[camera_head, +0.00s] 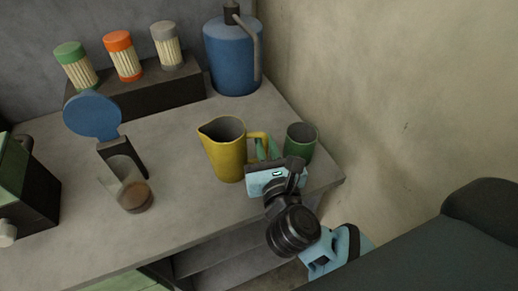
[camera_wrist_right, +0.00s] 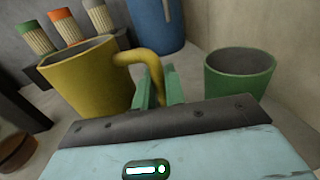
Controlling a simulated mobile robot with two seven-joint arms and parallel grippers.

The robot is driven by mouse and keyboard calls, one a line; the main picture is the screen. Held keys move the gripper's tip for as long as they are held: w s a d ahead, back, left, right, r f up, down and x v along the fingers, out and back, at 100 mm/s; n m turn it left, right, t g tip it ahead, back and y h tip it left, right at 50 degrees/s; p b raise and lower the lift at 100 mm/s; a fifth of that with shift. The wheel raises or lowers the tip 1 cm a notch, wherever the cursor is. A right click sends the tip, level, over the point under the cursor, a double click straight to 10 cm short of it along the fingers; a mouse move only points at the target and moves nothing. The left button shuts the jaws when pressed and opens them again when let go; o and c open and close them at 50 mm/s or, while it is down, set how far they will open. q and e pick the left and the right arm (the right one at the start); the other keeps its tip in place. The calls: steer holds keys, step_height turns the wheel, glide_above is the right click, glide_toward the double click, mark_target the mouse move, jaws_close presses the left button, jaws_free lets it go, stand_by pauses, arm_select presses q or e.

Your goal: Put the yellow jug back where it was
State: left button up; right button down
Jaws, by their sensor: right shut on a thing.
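The yellow jug (camera_head: 226,152) stands upright, or nearly so, at the right part of the grey counter, its spout to the left and its handle to the right. It also shows in the right wrist view (camera_wrist_right: 90,80). My right gripper (camera_head: 268,150) is shut on the jug's handle; its green fingers (camera_wrist_right: 156,88) sit at the handle's lower part in the wrist view. I cannot tell whether the jug's base touches the counter. My left gripper is not in view.
A green cup (camera_head: 301,142) stands close to the right of my right gripper. A blue canister (camera_head: 232,55) is at the back corner. Several shakers stand on a dark block (camera_head: 140,91). Bare counter lies between glass and jug.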

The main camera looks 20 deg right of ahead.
steer(key=shift+r, duration=0.1)
steer(key=shift+d, duration=0.15)
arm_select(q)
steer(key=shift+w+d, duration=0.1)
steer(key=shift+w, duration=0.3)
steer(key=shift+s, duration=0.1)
arm_select(e)
steer(key=c, duration=1.5)
jaws_free()
steer(key=shift+f, duration=0.2)
steer(key=shift+o, duration=0.2)
